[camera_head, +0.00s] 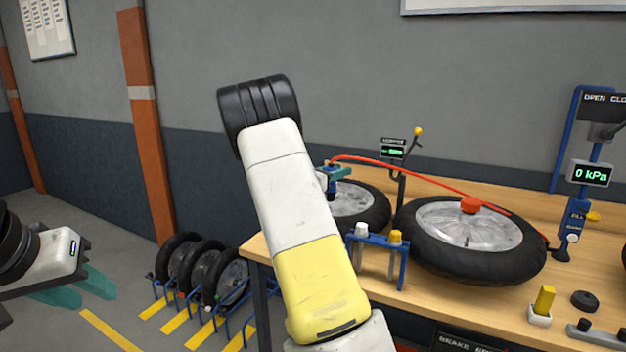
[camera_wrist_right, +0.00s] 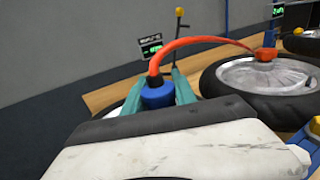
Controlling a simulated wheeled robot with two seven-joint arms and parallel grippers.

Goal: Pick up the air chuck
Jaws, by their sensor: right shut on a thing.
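The air chuck is a blue cylinder with a red hose rising from its top. In the right wrist view the air chuck (camera_wrist_right: 157,92) sits between the teal fingers of my right gripper (camera_wrist_right: 160,96), which is shut on it. In the head view my right gripper (camera_head: 333,173) is at the table's left end, by the rear wheel, and mostly hidden by my forearm. The chuck's lower end (camera_head: 331,189) shows just below the fingers; whether it touches anything is unclear. My left gripper (camera_head: 78,290) is open and empty at the lower left, away from the table.
The red hose (camera_head: 425,171) arcs right over a large wheel (camera_head: 425,245) with a red hub cap (camera_head: 470,205). A blue stand (camera_head: 378,240) with white and yellow knobs is at the front edge. A gauge post (camera_head: 590,174) reads 0 kPa. Several tyres (camera_head: 205,268) stand in a floor rack.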

